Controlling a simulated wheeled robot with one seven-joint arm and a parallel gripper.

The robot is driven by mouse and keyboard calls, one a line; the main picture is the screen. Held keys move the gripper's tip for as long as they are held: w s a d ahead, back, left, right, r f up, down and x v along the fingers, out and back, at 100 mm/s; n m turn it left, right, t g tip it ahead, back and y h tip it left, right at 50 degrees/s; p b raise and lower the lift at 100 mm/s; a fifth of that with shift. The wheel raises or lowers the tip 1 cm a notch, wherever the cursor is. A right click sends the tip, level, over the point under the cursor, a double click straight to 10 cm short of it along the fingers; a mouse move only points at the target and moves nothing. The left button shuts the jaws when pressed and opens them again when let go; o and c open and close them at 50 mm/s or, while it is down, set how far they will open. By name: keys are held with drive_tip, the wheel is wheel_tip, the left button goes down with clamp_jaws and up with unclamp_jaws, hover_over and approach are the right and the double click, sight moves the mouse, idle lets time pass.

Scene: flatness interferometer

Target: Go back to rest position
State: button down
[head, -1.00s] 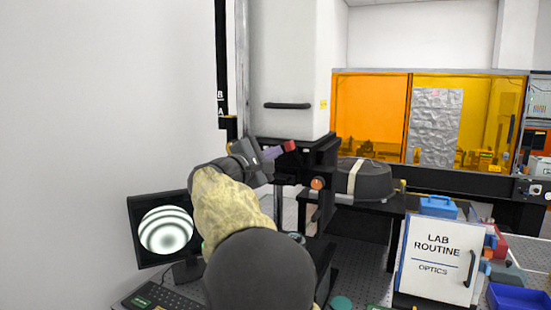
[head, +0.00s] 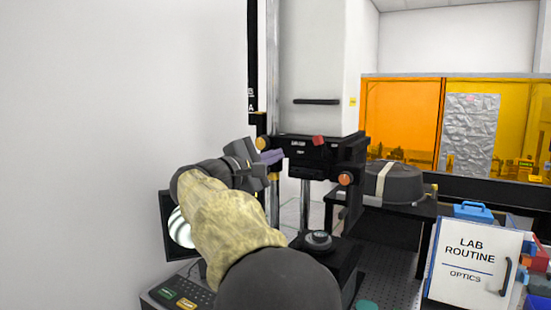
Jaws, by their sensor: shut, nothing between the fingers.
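My gripper (head: 270,157) is at the middle of the head view, at the end of my raised arm. Its purple-grey fingers point right, toward the black head of the interferometer (head: 311,153). The fingers are shut with nothing between them. Whether the fingertips touch the instrument cannot be told. A round dark part (head: 319,240) sits on the instrument's base below. My forearm hides part of the monitor.
The monitor (head: 180,229) with striped fringes and a keypad (head: 176,297) are at lower left. A white "LAB ROUTINE" sign (head: 472,262), a blue box (head: 473,211) and a dark covered unit (head: 393,184) stand to the right. The wall at left is bare.

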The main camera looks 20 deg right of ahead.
drive_tip(key=s+d+f+g+y, duration=0.15)
drive_tip(key=f+y, duration=0.25)
drive_tip(key=f, duration=0.8)
drive_tip(key=s+d+f+g+y, duration=0.1)
drive_tip(key=s+f+y, duration=0.25)
drive_tip(key=f, duration=0.75)
drive_tip(key=s+a+f+m+g+y, duration=0.1)
drive_tip(key=s+a+f+m+y, duration=0.4)
drive_tip(key=s+f, duration=0.4)
drive_tip(key=s+a+f+m+g+y, duration=0.2)
drive_tip(key=s+a+f+m+y, duration=0.2)
drive_tip(key=s+f, duration=0.6)
drive_tip(key=shift+s+a+f+m+y+p, duration=0.2)
drive_tip(key=shift+a+f+m+y+p, duration=0.2)
drive_tip(key=shift+f+m, duration=0.4)
